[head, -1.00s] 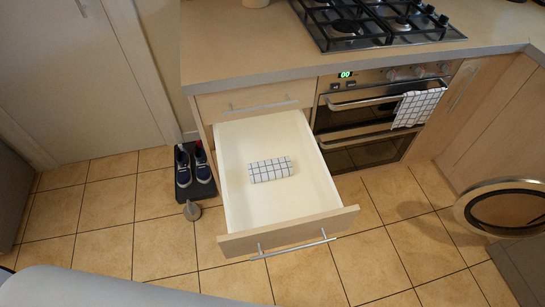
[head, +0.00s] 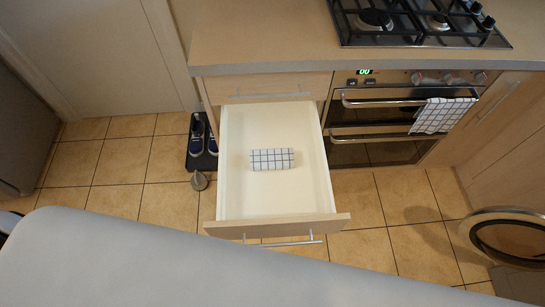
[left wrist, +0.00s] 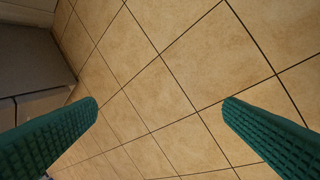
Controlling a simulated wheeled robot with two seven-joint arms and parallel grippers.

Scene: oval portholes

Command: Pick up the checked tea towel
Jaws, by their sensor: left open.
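A white tea towel with dark checks (head: 272,159), rolled or folded into a small bundle, lies in the open drawer (head: 275,203) in the head view. A second checked towel (head: 443,115) hangs over the oven door handle to the right. My left gripper (left wrist: 160,105) shows in the left wrist view as two green ridged fingers, wide apart with nothing between them, above floor tiles. No towel shows in that view. Neither gripper shows in the head view.
The worktop (head: 260,35) with a gas hob (head: 420,22) is above the drawer. Blue shoes (head: 203,140) stand on a dark mat left of the drawer, by a small grey doorstop (head: 199,181). A round open washer door (head: 510,238) juts out at right.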

